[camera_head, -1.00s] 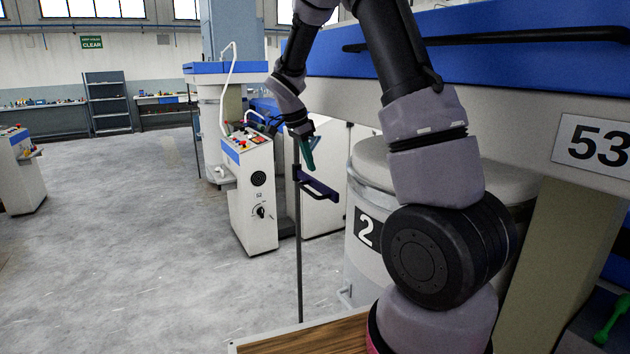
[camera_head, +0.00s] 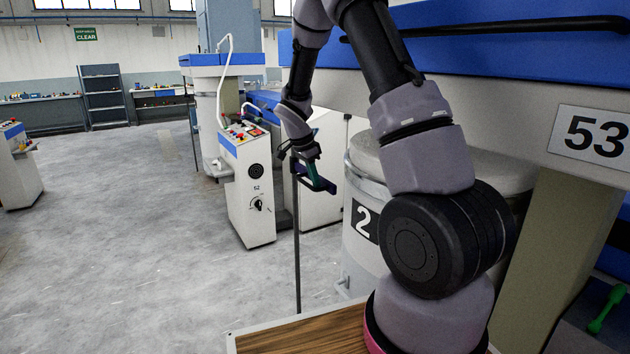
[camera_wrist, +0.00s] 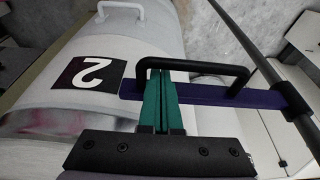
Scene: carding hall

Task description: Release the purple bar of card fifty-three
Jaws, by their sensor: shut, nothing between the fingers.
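The purple bar (camera_head: 328,188) sticks out from a thin dark upright post (camera_head: 297,240) beside card fifty-three, in front of the can marked 2. In the wrist view the bar (camera_wrist: 205,95) runs across the middle, joined to the post (camera_wrist: 240,32) by a dark clamp (camera_wrist: 293,102). A black arched handle (camera_wrist: 200,66) shows along the bar. My gripper (camera_head: 316,180) is at the bar; its teal fingers (camera_wrist: 164,78) are shut together with nothing between them. They cover part of the bar, and their tips appear at the handle's inner edge. I cannot tell whether they touch.
The can marked 2 (camera_head: 362,225) stands close behind the bar. The 53 plate (camera_head: 595,138) is on the machine's beam at right. A wooden top (camera_head: 300,338) is in front.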

